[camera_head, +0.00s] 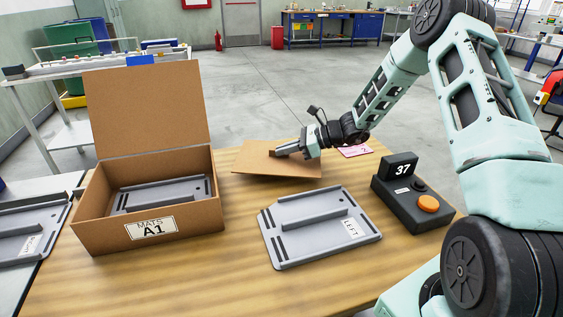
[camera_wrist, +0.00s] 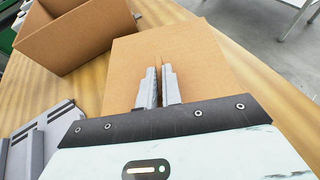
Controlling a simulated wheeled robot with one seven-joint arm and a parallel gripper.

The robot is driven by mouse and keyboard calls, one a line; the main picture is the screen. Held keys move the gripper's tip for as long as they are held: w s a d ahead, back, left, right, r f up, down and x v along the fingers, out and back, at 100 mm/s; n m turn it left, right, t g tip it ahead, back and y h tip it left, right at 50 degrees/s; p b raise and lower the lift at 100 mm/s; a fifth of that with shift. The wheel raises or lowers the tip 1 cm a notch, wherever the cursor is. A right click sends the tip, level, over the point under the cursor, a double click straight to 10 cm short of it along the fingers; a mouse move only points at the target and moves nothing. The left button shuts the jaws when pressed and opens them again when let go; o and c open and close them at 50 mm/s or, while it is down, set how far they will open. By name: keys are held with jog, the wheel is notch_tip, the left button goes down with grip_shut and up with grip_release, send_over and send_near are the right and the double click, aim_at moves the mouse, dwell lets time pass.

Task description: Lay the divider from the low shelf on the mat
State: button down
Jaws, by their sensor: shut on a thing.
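The divider (camera_head: 245,162) is a flat tan cardboard sheet with a small raised tab, behind the grey plate on the wooden table. My gripper (camera_head: 280,153) is shut on the tab. In the wrist view the fingers (camera_wrist: 158,88) close on a thin ridge of the sheet (camera_wrist: 205,55). I cannot tell whether the sheet touches the table. A grey mat (camera_head: 283,241) marked LEFT, with a raised bar and slots, lies on the table in front. Another grey mat (camera_head: 150,193) lies inside the open cardboard box (camera_head: 110,237) labelled MATS A1.
A black control box (camera_head: 399,205) with an orange button and display 37 stands at the right. A pink card (camera_head: 357,151) lies behind my gripper. Another grey plate (camera_head: 25,235) is at the far left. Bare table shows in front of the box.

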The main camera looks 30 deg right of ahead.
aim_at(291, 157)
jog(key=shift+f, duration=1.7)
jog(key=shift+f, duration=0.15)
jog(key=c, duration=1.6)
grip_release()
jog(key=shift+o, duration=0.2)
